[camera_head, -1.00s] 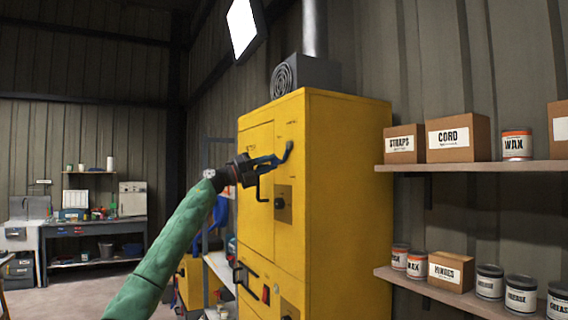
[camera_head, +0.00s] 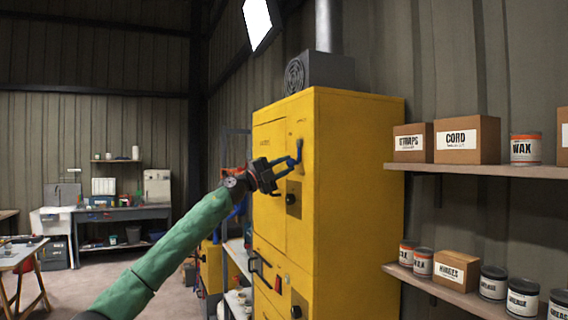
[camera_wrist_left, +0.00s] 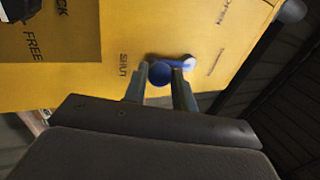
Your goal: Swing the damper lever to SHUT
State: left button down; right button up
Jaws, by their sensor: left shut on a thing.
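The damper lever (camera_head: 300,150) is blue and sits high on the front of the yellow cabinet (camera_head: 360,190). In the left wrist view the lever (camera_wrist_left: 177,64) runs from its pivot on the right to a round knob on the left. That knob end points toward the printed word SHUT (camera_wrist_left: 123,65), with a short gap between them. My left gripper (camera_head: 292,167) is shut on the lever, its fingers on both sides of the knob in the left wrist view (camera_wrist_left: 160,80). My right gripper is not in view.
Below the lever is a black knob (camera_head: 291,199) on a plate marked LOCK and FREE. A black door handle (camera_head: 258,265) juts out lower down. Shelves with boxes (camera_head: 467,139) and tins stand right of the cabinet. A workbench (camera_head: 120,220) is far left.

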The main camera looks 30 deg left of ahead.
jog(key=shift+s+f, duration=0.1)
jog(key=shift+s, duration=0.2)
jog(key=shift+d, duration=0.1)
pick_arm(q)
jog(key=c, duration=1.2)
grip_release()
jog(key=shift+o, duration=0.2)
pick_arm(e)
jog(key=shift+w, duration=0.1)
pick_arm(q)
jog(key=b+v, duration=0.4)
jog(key=v, duration=0.4)
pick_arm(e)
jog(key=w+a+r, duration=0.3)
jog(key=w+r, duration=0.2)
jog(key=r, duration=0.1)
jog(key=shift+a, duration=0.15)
